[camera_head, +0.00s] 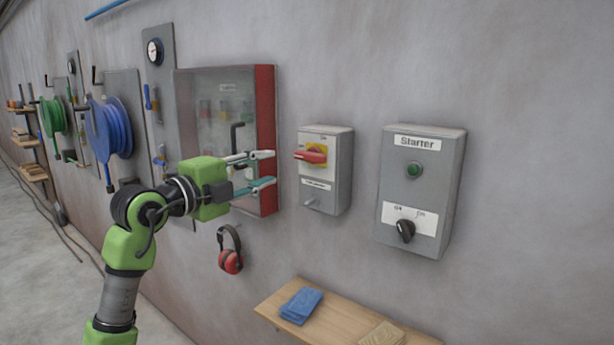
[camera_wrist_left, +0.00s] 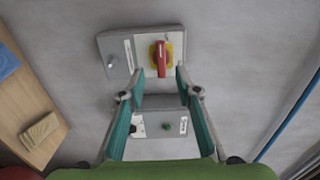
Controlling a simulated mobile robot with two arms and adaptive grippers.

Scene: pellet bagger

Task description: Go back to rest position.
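My left gripper (camera_head: 267,169) is open and empty in the head view. Its fingers point right toward the grey isolator box (camera_head: 340,175) on the wall, with a gap to the red rotary handle (camera_head: 311,156) on its yellow plate. In the left wrist view, my left gripper (camera_wrist_left: 158,82) has its fingers spread. The red handle (camera_wrist_left: 161,60) shows beyond and between the fingertips, untouched as far as I can see. The grey starter box (camera_wrist_left: 160,103) shows between the fingers, partly hidden by them. My right gripper is in neither view.
The starter box (camera_head: 422,190) has a green button and black knob. A red-edged cabinet (camera_head: 265,120) hangs behind my gripper. Red ear muffs (camera_head: 230,250) hang below. A wooden shelf (camera_head: 345,322) with a blue cloth (camera_head: 301,305) juts out below the boxes.

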